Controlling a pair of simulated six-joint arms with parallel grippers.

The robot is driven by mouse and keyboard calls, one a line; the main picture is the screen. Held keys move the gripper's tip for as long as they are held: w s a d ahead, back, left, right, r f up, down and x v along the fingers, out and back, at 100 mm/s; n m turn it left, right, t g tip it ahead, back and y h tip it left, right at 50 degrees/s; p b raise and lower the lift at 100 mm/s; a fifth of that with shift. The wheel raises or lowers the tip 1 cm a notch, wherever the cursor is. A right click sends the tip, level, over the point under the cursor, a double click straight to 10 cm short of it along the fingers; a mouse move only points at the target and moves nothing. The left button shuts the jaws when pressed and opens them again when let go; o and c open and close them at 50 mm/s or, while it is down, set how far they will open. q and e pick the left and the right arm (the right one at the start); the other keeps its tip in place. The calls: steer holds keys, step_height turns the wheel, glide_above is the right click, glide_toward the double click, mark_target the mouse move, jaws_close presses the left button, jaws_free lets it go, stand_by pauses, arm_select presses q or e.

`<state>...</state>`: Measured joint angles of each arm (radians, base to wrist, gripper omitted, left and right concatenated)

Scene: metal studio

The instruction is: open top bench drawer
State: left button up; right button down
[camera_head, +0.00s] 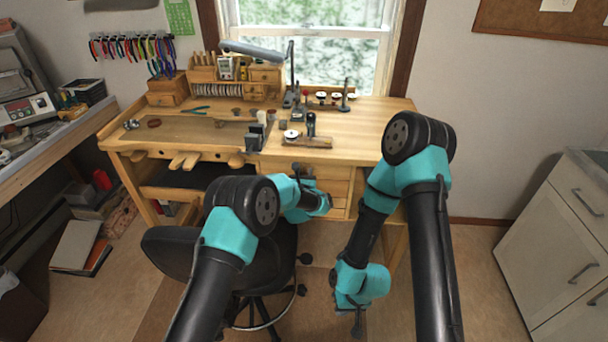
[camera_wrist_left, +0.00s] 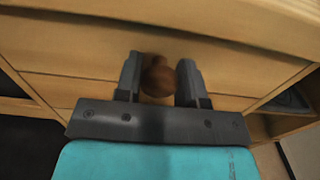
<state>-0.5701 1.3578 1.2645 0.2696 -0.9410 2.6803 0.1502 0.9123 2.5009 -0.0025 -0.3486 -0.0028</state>
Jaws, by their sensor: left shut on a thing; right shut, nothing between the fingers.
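The wooden bench (camera_head: 370,122) stands under the window, with a stack of drawers (camera_head: 340,188) below its top, right of the middle. In the left wrist view the top drawer front (camera_wrist_left: 90,50) lies just under the bench top's edge and carries a round brown knob (camera_wrist_left: 158,76). My left gripper (camera_wrist_left: 160,82) is shut on this knob, one finger on each side. In the head view the left gripper (camera_head: 300,172) is at the drawers, and the arm hides part of them. My right gripper (camera_head: 356,325) is shut and empty, low in front of the bench.
A black stool (camera_head: 180,250) stands in front of the bench, close to my left arm. A white cabinet (camera_head: 560,240) is at the right. The bench top holds a lamp (camera_head: 255,50) and several small tools. Floor is clear between bench and cabinet.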

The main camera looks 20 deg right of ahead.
arm_select(q)
jaws_close()
steer(key=shift+s, duration=0.15)
steer(key=v, duration=1.6)
steer(key=shift+s+a, duration=0.25)
steer(key=shift+s, duration=0.05)
steer(key=o, duration=0.7)
jaws_free()
steer(key=shift+r, duration=0.1)
